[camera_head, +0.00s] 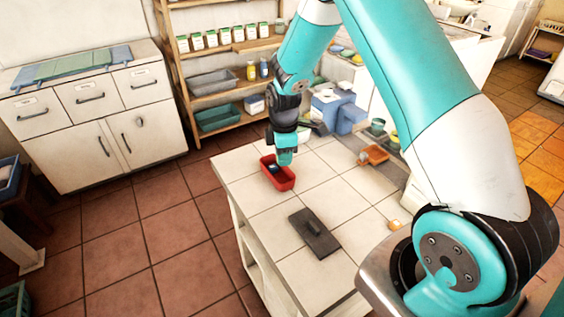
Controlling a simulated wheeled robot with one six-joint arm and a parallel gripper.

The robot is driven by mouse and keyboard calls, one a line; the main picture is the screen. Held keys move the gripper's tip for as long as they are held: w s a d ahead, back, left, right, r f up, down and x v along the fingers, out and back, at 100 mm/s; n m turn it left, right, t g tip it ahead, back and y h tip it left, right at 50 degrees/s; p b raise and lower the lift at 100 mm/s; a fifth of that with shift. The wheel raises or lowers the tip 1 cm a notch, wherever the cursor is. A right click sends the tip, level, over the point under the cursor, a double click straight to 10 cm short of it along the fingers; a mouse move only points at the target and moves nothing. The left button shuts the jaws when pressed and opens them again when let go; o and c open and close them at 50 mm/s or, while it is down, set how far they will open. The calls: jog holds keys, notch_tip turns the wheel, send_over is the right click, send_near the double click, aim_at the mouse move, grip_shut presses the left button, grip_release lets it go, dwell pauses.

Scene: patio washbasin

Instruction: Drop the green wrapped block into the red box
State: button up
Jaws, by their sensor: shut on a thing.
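The red box (286,186) is a small open tray near the far left edge of the tiled counter. My gripper (286,160) points down at the box's far right side, low over its opening. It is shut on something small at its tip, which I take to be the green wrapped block. The block is hard to tell from the teal of my gripper, and its outline is not clear. Something small and dark blue shows inside the box beside my gripper. Whether the held thing touches the box cannot be told.
An orange scoop-like thing (374,155) and a small orange cup (395,225) stand further right. A blue-grey container (348,115) is behind. Open tile lies between.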

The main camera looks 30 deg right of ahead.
jog(key=shift+w+d+f+n+b, duration=0.15)
jog(key=shift+w+f+n+b, duration=0.2)
jog(key=shift+f+n+b, duration=0.5)
jog(key=shift+w+d+f+n+b, duration=0.2)
jog(key=shift+w+f+n+b, duration=0.25)
jog(key=shift+f+b, duration=0.7)
jog(key=shift+w+d+f+n+b, duration=0.15)
jog(key=shift+w+f+n+b, duration=0.1)
jog(key=shift+f+n+b, duration=0.75)
jog(key=shift+f, duration=0.1)
jog(key=o, duration=1)
notch_tip(320, 180, up, 18)
jog(key=shift+f+b, duration=0.25)
jog(key=shift+b, duration=0.15)
